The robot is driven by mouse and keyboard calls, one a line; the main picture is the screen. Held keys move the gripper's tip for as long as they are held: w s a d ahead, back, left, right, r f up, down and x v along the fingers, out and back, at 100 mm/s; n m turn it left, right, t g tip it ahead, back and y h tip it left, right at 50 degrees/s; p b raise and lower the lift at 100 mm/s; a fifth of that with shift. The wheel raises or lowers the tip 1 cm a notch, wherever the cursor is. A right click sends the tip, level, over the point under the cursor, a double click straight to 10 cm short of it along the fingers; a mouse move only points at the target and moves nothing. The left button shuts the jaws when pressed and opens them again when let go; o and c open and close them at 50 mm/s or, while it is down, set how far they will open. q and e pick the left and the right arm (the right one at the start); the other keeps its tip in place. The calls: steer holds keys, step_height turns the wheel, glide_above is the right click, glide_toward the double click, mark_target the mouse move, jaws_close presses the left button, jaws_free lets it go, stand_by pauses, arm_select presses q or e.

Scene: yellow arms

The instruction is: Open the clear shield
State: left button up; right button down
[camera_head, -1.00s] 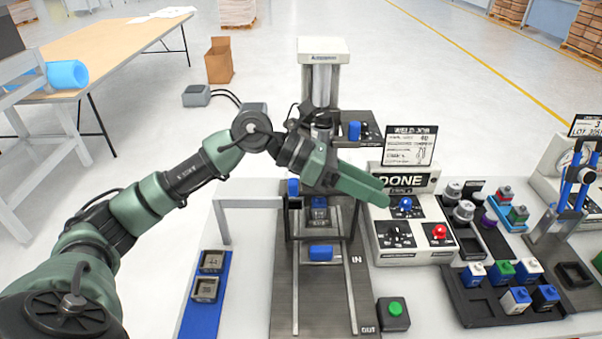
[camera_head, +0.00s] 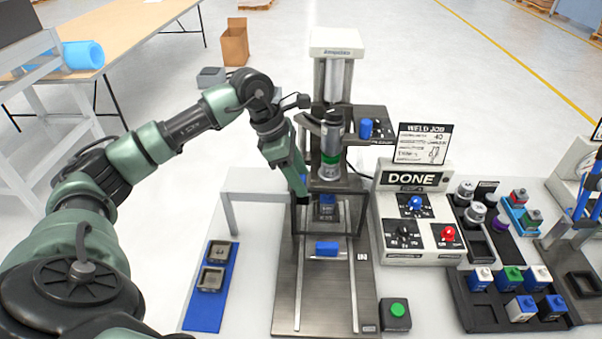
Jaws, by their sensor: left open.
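The clear shield (camera_head: 346,218) is a see-through panel in a dark frame at the front of the welding press (camera_head: 337,45). It stands upright across the rails of the metal base, and looks lowered. Behind it I see a dark fixture with a blue part (camera_head: 326,204). My left gripper (camera_head: 300,188) is open and points down at the upper left corner of the shield's frame. I cannot tell whether it touches the frame. My right gripper is not in view.
A blue block (camera_head: 327,249) lies on the rails in front of the shield. The control box (camera_head: 409,180) reading DONE stands to the right, with a green button (camera_head: 397,310) in front. A blue tray (camera_head: 205,313) lies to the left. Trays of parts fill the right.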

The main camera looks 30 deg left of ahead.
arm_select(q)
steer(key=shift+d+f, duration=0.15)
steer(key=shift+f, duration=0.2)
jaws_close()
stand_by(1.2)
